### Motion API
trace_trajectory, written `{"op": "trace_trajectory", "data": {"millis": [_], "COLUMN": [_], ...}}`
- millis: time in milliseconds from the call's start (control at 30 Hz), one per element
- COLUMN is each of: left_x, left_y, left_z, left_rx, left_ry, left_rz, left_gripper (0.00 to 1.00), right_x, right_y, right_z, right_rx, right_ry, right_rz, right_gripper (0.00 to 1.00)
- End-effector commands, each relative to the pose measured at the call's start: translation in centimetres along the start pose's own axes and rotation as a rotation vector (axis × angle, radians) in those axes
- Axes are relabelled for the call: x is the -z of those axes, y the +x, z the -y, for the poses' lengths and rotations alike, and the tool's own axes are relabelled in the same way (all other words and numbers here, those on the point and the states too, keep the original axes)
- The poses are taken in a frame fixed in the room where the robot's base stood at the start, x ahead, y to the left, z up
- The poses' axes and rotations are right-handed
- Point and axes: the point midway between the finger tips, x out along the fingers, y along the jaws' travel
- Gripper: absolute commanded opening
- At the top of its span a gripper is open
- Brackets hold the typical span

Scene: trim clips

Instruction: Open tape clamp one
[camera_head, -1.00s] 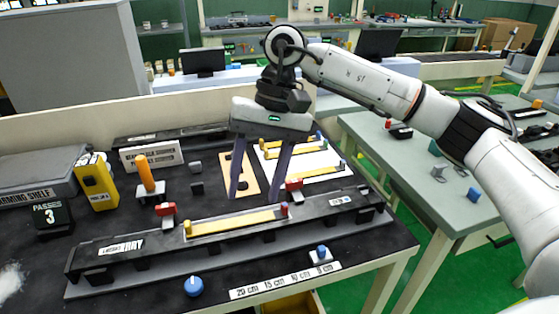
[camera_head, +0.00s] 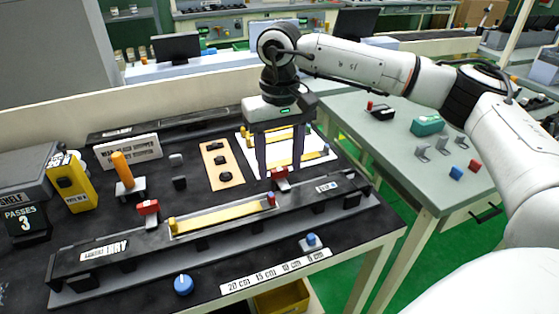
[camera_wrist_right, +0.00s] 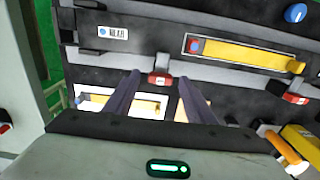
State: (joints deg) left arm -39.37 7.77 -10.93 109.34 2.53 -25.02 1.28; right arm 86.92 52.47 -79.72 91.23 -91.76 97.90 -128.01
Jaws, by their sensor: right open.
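Two red clamps sit along the back edge of the long dark tape fixture (camera_head: 130,250): a left red clamp (camera_head: 148,208) and a right red clamp (camera_head: 280,173). Which one is numbered one I cannot tell. A yellow strip (camera_head: 222,216) lies in the slot between them. My right gripper (camera_head: 281,177) is open, fingers pointing down, one to each side of the right red clamp. In the right wrist view this clamp (camera_wrist_right: 159,79) shows just ahead of the gap between the fingertips (camera_wrist_right: 157,85). No contact can be made out. My left gripper is not in view.
Behind the fixture lie a tan plate with dark pieces (camera_head: 221,165) and a white sheet with yellow strips (camera_head: 305,160). An orange-handled tool (camera_head: 122,170) and a yellow box (camera_head: 70,182) stand left. A blue knob (camera_head: 183,284) is in front. A grey-green side table (camera_head: 400,165) stands right.

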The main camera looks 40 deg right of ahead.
Motion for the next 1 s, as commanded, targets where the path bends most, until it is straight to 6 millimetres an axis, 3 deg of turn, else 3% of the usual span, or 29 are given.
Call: {"op": "trace_trajectory", "data": {"millis": [333,567,1000], "left_x": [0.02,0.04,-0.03], "left_y": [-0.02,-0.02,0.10], "left_z": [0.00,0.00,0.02], "left_rx": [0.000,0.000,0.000], "left_ry": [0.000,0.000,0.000], "left_rz": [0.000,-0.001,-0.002], "left_gripper": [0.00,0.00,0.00], "right_x": [-0.01,-0.01,-0.03], "right_y": [0.47,0.44,0.50], "right_z": [0.01,0.02,0.01], "right_rx": [0.001,0.001,0.000], "right_ry": [0.000,0.000,0.094], "right_rz": [0.000,0.000,0.002], "right_gripper": [0.48,0.10,0.09]}}
